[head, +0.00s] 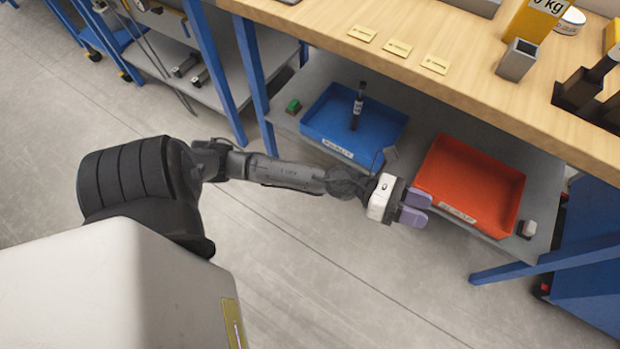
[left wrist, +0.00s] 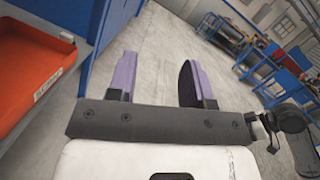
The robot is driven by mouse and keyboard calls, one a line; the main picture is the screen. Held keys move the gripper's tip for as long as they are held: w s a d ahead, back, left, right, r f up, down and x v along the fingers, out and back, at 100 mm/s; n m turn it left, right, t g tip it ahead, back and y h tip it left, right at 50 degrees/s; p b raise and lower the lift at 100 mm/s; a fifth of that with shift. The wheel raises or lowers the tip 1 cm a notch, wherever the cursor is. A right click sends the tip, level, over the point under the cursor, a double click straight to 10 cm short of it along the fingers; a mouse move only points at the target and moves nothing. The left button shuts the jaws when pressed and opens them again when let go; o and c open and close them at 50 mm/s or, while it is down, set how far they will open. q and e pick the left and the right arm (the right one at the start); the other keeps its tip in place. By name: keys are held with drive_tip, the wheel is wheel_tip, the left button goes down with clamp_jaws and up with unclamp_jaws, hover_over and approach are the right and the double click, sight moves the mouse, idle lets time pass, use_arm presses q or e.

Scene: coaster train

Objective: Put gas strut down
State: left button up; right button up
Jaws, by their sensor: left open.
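A black gas strut (head: 357,106) with a pale label band is in the blue tray (head: 318,125) on the lower shelf in the head view. It appears to stand or lean in the tray; I cannot tell which. My left gripper (head: 419,207) is in front of the shelf, beside the left edge of the red tray and apart from the strut. Its purple fingers are spread and empty, and they also show in the left wrist view (left wrist: 157,80). My right gripper is not in view.
The red tray (head: 478,178) sits right of the blue one, and its edge shows in the left wrist view (left wrist: 40,65). A wooden bench top (head: 480,85) overhangs the shelf. A small green object (head: 293,107) lies left of the blue tray. The floor in front is clear.

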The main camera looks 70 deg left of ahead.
use_arm(q)
drive_tip(key=s+a+f+n+t+y, duration=0.1)
drive_tip(key=s+a+f+n+y, duration=0.2)
drive_tip(key=n+y, duration=0.8)
drive_tip(key=s+a+f+n+t+y, duration=0.15)
drive_tip(key=a+n+y, duration=0.35)
drive_tip(key=n, duration=1.1)
drive_tip(key=s+d+f+n+g+h, duration=0.1)
drive_tip(key=s+f+n+g, duration=0.5)
drive_tip(key=s, duration=0.2)
drive_tip(key=s+d+f+n+g+h, duration=0.1)
drive_tip(key=s+d+f+n+g, duration=0.1)
drive_tip(key=s+f+n+g, duration=0.3)
drive_tip(key=s+f+g, duration=0.1)
drive_tip(key=s+g, duration=0.1)
drive_tip(key=s, duration=0.2)
drive_tip(key=shift+s+f+n+h, duration=0.15)
drive_tip(key=shift+s+n+h, duration=0.05)
drive_tip(key=shift+n+h, duration=0.2)
